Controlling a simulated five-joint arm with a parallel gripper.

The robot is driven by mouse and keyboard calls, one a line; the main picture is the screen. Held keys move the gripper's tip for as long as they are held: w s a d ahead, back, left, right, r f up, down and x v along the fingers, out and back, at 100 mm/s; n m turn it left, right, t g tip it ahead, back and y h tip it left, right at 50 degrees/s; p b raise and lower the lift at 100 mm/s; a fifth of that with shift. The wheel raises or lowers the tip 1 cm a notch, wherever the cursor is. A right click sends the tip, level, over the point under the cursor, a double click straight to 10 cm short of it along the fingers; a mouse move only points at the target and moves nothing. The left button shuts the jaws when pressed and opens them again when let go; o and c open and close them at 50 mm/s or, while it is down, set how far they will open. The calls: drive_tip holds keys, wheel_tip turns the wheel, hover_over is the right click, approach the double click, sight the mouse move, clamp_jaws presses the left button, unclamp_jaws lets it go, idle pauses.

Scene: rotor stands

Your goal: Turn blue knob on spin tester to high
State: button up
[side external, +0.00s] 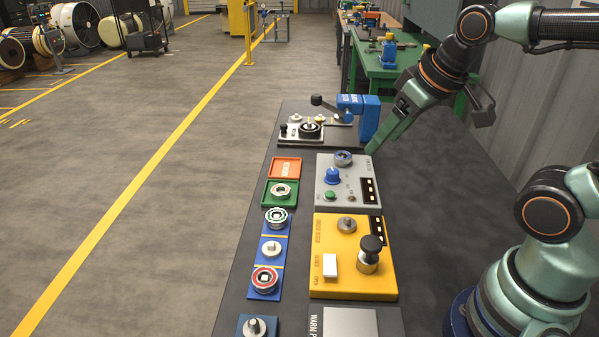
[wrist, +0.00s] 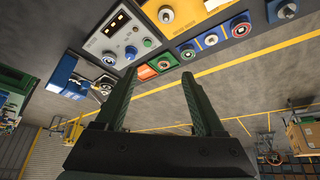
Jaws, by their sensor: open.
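The spin tester is a grey box (side external: 325,201) on the dark bench, with a blue knob (side external: 332,176), a green button (side external: 329,196), and a round metal part (side external: 343,158) at its far end. My gripper (side external: 373,149) is above the far right corner of the box, apart from the knob. The wrist view shows the grey box (wrist: 100,43) and blue knob (wrist: 130,52) above the left finger. There my gripper (wrist: 159,76) has its two fingers wide apart with nothing between them. The knob's pointer setting is too small to read.
A blue press-like device (side external: 368,115) stands close beyond the tester, near my gripper. A yellow box (side external: 327,284) with a black-topped knob is on the near side. Orange, green and blue trays (side external: 285,167) with round parts lie to the left. The bench right of the tester is clear.

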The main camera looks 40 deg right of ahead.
drive_tip(key=w+d+n+g, duration=0.3)
drive_tip(key=w+n, duration=0.5)
drive_tip(key=w, duration=0.2)
drive_tip(key=n+g, duration=0.3)
drive_tip(key=n, duration=0.6)
hover_over(333, 171)
wheel_tip(333, 171, down, 9)
wheel_tip(333, 171, down, 12)
drive_tip(key=shift+r, duration=0.1)
clamp_jaws()
